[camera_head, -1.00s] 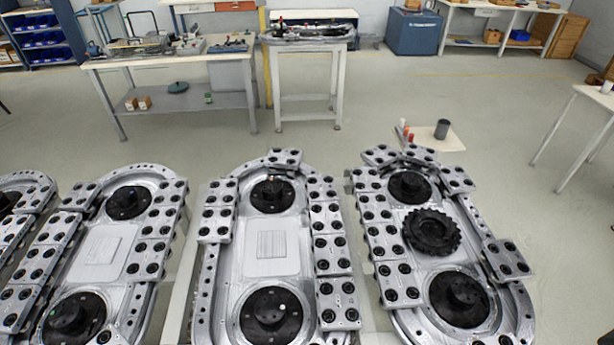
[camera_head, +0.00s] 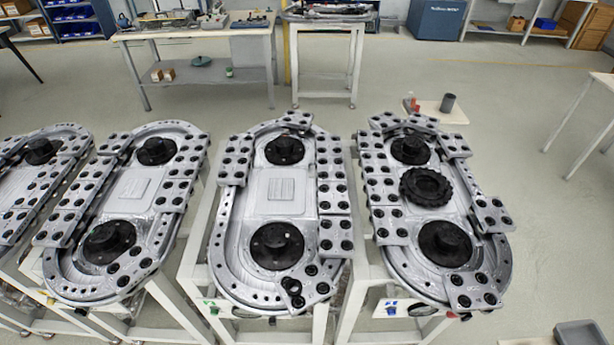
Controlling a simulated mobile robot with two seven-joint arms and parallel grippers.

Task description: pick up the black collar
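No part is clearly marked as the black collar, and I cannot tell which black part it is. A black toothed ring (camera_head: 425,187) lies flat in the middle of the right-hand ring track (camera_head: 375,230), between two round black hubs (camera_head: 410,150) (camera_head: 446,245). A small black piece (camera_head: 293,287) shows at the near end of the middle ring track (camera_head: 222,240). Neither of my grippers is in view.
Several ring tracks with silver plates stand on white frames in a row. A grey tray (camera_head: 581,334) is at the bottom right. A white table (camera_head: 590,110) stands at the right edge. A workbench (camera_head: 200,32) is at the back.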

